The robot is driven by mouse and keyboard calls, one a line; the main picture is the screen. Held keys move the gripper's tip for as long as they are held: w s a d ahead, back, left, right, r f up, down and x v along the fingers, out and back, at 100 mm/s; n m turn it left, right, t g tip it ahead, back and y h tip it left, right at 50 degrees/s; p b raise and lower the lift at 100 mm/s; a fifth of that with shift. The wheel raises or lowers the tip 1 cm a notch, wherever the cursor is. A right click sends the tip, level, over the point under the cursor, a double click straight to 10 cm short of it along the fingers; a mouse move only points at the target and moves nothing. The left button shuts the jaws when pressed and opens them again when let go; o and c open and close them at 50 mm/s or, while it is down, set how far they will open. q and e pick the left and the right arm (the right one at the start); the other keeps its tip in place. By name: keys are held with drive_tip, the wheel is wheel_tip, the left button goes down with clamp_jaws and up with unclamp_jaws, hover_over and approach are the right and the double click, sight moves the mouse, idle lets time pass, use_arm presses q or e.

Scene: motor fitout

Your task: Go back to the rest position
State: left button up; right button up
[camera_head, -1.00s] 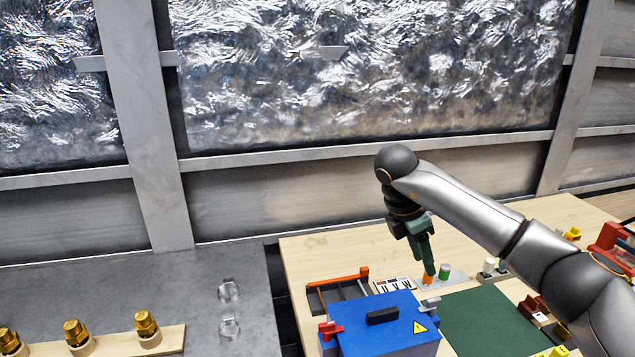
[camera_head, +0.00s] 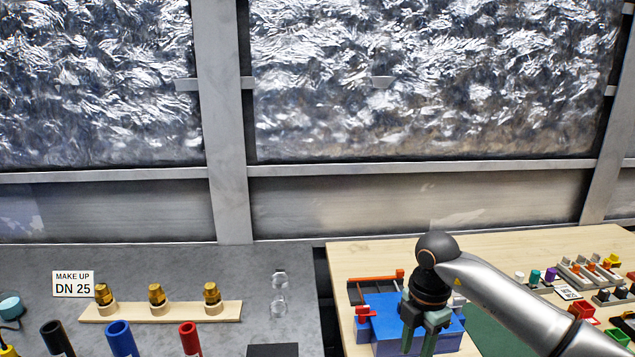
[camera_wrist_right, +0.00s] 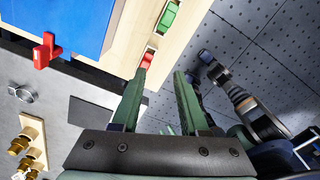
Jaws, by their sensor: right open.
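My right gripper (camera_head: 425,330) is in front of the blue box (camera_head: 382,308) on the wooden bench in the head view, covering part of it. In the right wrist view my right gripper (camera_wrist_right: 158,103) has its two green fingers apart with nothing between them. The blue box (camera_wrist_right: 65,22) shows there at the upper left, with a red clamp (camera_wrist_right: 46,51) at its edge. My left gripper is not in view.
The wooden bench (camera_head: 345,258) holds a green mat (camera_head: 482,322) and several small coloured parts at the right. The grey table (camera_head: 255,262) at the left carries a wooden strip with brass fittings (camera_head: 156,294), a DN 25 sign (camera_head: 73,284) and coloured cylinders (camera_head: 121,338).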

drive_tip(key=s+a+f+n+g+y, duration=0.15)
drive_tip(key=s+a+y, duration=0.25)
drive_tip(key=a, duration=0.4)
drive_tip(key=s+a+f+n+g+y, duration=0.1)
drive_tip(key=s+a+f+n+y, duration=0.25)
drive_tip(key=a, duration=0.55)
drive_tip(key=s+a+r+m+t+y, duration=0.45)
drive_tip(key=a+r+y, duration=0.2)
drive_tip(key=y, duration=0.45)
drive_tip(key=w+d+f+m+t+h, duration=0.2)
drive_tip(key=d+f+m+t+h, duration=1.05)
drive_tip(key=m, duration=0.45)
drive_tip(key=s+d+f+m+g+h, duration=0.2)
drive_tip(key=s+d+f, duration=0.3)
drive_tip(key=s+f, duration=0.2)
drive_tip(key=s+d+f+m+g+h, duration=0.2)
drive_tip(key=s+d+f+g, duration=0.1)
drive_tip(key=s+d+f, duration=0.2)
drive_tip(key=s+f, duration=0.2)
drive_tip(key=s, duration=0.1)
drive_tip(key=shift+m, duration=0.35)
drive_tip(key=shift+s, duration=0.1)
